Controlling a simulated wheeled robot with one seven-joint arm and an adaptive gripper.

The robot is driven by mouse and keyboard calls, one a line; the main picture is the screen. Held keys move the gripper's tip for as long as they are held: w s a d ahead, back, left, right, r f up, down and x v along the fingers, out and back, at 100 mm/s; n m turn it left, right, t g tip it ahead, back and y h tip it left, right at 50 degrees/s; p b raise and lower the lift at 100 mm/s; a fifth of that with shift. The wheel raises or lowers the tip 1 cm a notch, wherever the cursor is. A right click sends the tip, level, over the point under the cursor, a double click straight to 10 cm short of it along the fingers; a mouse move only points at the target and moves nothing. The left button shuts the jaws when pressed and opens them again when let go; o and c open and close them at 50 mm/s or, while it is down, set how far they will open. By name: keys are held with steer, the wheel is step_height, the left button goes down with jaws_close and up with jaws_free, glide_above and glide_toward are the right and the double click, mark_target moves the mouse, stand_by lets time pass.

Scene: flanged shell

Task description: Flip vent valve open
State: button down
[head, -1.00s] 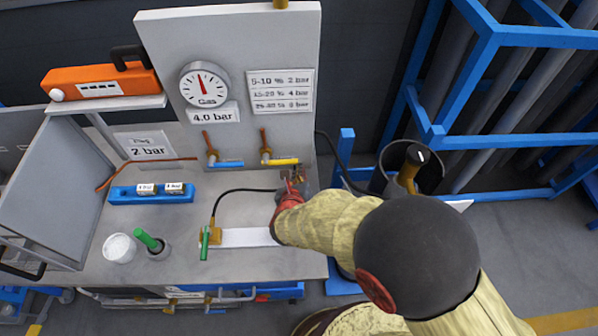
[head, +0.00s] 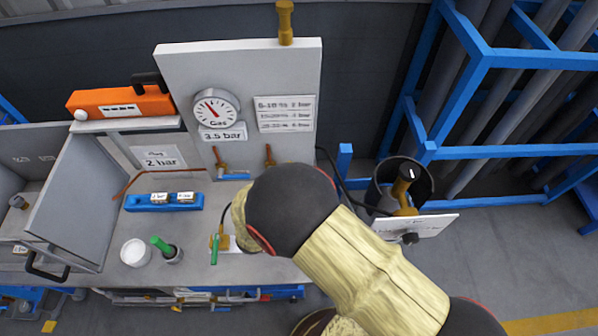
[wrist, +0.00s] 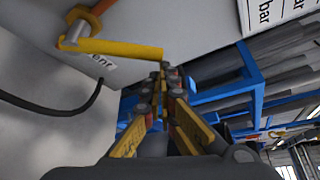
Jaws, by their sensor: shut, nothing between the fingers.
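In the wrist view the yellow vent valve lever (wrist: 115,48) runs sideways from its pivot beside an orange-brown pipe (wrist: 100,7). A partly cut label (wrist: 92,61) is behind it. My gripper (wrist: 162,70) is shut and empty, its tips right at the lever's free end; I cannot tell whether they touch. In the head view my arm hides the gripper and the yellow lever; only the top of its copper pipe (head: 269,154) shows. The gauge (head: 216,109) on the upright panel (head: 290,70) has a sign reading 3.5 bar (head: 223,133).
A blue-handled valve (head: 233,176) is left of the hidden lever. On the bench are a blue holder (head: 163,202), a white cup (head: 134,252) and a green-handled item (head: 161,245). A black bin (head: 420,180) and blue rack (head: 500,152) stand right. A black cable (wrist: 60,105) hangs below the lever.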

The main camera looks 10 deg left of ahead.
steer(key=s+a+r+n+t+h+p, duration=0.1)
steer(key=a+r+n+t+h+p, duration=0.1)
steer(key=a+r+n+t+p, duration=0.1)
steer(key=shift+s+a+r+n+p, duration=0.3)
steer(key=shift+a+r+n, duration=0.2)
steer(key=shift+a+n, duration=1.05)
steer(key=shift+a, duration=0.2)
steer(key=d+r+p, duration=0.1)
steer(key=d+p, duration=0.2)
steer(key=d, duration=0.1)
steer(key=f+b+v, duration=0.1)
steer(key=v, duration=0.8)
steer(key=shift+s+b, duration=0.35)
steer(key=shift+b, duration=0.05)
